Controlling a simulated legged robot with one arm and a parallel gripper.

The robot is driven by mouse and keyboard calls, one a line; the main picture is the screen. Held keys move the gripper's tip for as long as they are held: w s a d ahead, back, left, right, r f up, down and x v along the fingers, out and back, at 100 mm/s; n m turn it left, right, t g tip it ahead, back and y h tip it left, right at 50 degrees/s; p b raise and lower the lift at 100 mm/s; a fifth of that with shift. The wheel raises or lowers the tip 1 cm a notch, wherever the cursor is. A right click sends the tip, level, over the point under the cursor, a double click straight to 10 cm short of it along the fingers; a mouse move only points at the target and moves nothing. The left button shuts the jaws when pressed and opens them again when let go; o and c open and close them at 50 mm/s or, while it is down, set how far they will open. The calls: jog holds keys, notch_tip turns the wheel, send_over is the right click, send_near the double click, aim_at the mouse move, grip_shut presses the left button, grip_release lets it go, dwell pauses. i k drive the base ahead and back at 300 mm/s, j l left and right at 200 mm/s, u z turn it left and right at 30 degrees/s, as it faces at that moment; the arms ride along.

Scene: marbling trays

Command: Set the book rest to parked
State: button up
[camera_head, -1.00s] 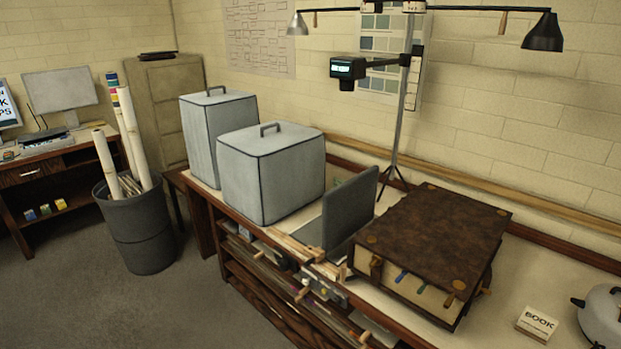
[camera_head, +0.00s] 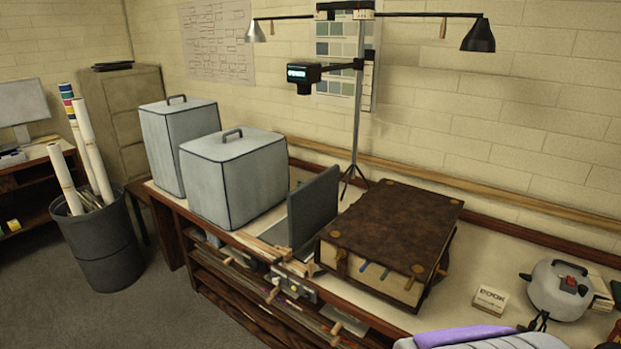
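A large brown leather-bound book (camera_head: 392,228) lies closed on the bench, with coloured tabs along its front side. A dark grey angled panel (camera_head: 315,207) stands just left of the book and may be part of the book rest; I cannot tell for sure. Grey fittings (camera_head: 292,283) with wooden handles sit on the bench's front side below the panel. I cannot read any marking or setting on them. My gripper is not in view.
Two grey lidded boxes (camera_head: 235,185) stand on the bench's left. A lamp stand (camera_head: 358,130) with a small display rises behind the panel. A small BOOK block (camera_head: 490,300) and a grey round appliance (camera_head: 560,290) are at right. A bin of rolls (camera_head: 97,245) stands on the floor left.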

aim_at(312, 204)
jog(key=i+u, duration=0.4)
jog(key=i, duration=0.6)
